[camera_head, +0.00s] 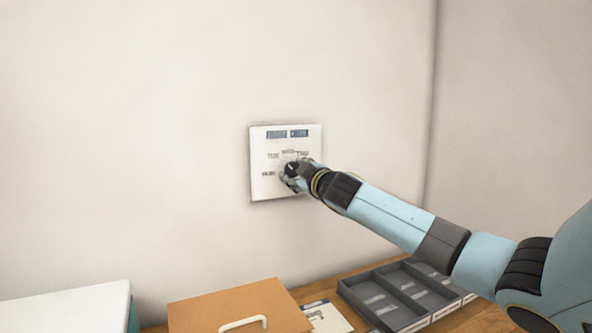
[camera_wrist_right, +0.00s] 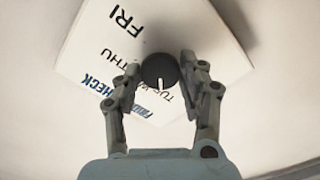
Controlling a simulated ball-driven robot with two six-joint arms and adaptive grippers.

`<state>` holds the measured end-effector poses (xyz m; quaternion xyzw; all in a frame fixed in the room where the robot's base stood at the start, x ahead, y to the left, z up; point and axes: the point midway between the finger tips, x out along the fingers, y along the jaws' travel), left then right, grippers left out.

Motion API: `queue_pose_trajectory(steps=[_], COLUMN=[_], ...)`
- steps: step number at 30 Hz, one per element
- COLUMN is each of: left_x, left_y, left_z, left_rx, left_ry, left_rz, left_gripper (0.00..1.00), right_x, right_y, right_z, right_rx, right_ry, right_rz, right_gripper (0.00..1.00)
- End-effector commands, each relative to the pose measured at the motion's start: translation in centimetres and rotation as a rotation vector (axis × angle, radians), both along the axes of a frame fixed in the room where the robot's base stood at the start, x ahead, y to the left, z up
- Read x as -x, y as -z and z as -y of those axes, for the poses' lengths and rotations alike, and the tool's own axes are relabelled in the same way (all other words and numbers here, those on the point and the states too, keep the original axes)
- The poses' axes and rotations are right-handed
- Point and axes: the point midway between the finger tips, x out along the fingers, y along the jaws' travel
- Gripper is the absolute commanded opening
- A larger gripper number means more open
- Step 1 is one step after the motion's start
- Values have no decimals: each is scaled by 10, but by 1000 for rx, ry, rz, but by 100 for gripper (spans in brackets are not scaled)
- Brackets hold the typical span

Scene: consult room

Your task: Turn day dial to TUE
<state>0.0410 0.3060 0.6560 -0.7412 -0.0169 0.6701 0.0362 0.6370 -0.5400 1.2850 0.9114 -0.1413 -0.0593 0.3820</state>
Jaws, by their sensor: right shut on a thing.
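A white panel (camera_head: 262,187) with a blue strip at its top and printed day names hangs on the wall. My right gripper (camera_head: 292,174) reaches it from the right and covers much of its dial in the head view. In the right wrist view the black round dial (camera_wrist_right: 158,66) sits between the two fingers, which are shut on it. A white mark on the dial points down in that view. FRI and THU are readable on the panel (camera_wrist_right: 93,40) there; other labels are partly hidden. I cannot tell which day the mark meets. My left gripper is out of view.
Below the panel, a wooden desk holds a grey divided tray (camera_head: 352,292), a printed card (camera_head: 328,318) and an orange-brown box or board (camera_head: 205,306) with a pale handle. A white-topped block (camera_head: 70,306) stands at the lower left. The wall around the panel is bare.

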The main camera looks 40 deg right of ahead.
Motion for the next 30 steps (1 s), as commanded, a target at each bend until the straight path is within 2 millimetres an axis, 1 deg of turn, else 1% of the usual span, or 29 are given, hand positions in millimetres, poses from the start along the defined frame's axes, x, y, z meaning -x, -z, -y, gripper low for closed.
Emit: queue_pose_trajectory(steps=[7,21,22,24,27,30], left_x=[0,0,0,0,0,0], left_y=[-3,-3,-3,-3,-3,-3], left_z=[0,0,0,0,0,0], left_rx=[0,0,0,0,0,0], left_ry=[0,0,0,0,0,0], left_rz=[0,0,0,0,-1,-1], left_gripper=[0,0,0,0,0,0], right_x=[0,0,0,0,0,0], right_y=[0,1,1,1,1,0], right_z=[-1,-1,-1,-1,-1,0], right_rx=[63,74,74,74,74,74], right_ry=[-1,-1,-1,-1,-1,-1], right_rz=[-20,-24,-24,-24,-24,-24], right_gripper=[9,9,44,53,64,64])
